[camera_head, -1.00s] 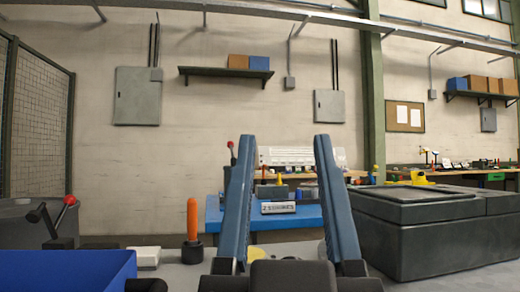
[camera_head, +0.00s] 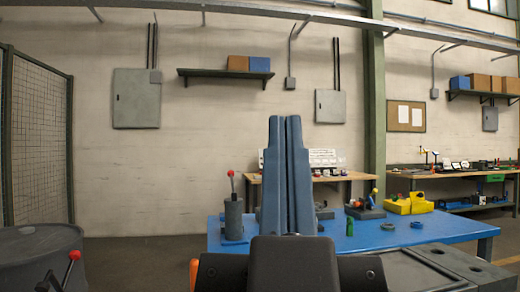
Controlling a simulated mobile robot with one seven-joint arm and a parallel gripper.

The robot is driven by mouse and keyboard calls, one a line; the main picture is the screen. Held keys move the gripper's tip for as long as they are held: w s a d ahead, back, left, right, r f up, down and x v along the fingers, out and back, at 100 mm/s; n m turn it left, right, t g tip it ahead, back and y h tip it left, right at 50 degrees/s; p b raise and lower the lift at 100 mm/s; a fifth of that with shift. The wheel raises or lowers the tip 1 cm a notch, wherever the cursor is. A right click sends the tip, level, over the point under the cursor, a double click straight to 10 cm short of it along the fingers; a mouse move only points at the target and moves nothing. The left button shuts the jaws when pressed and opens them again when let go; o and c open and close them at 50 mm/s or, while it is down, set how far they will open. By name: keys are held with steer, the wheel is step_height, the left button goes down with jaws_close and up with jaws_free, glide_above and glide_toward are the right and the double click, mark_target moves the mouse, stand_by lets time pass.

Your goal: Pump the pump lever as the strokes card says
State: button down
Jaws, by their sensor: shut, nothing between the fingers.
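My gripper (camera_head: 285,120) stands upright in the middle of the head view, its two blue-grey fingers shut together with nothing between them. A lever with a red ball (camera_head: 231,174) rises from a grey cylinder (camera_head: 234,218) on the left end of the blue table (camera_head: 385,236), left of my gripper and apart from it in the picture. Another black lever with a red ball (camera_head: 74,256) shows at the lower left edge. I cannot tell which is the pump lever. The strokes card is not visible now; my fingers cover the middle of the blue table.
Green parts (camera_head: 350,228), a dark block with an orange part (camera_head: 364,211) and yellow bins (camera_head: 410,204) sit on the blue table. A dark grey drum (camera_head: 40,252) is at the left. A dark grey box (camera_head: 465,265) fills the lower right. Wooden benches stand behind.

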step_height(320, 180, up, 24)
steer(key=p, duration=2.1)
steer(key=shift+r+p, duration=0.15)
steer(key=shift+p, duration=0.2)
steer(key=shift+w, duration=0.1)
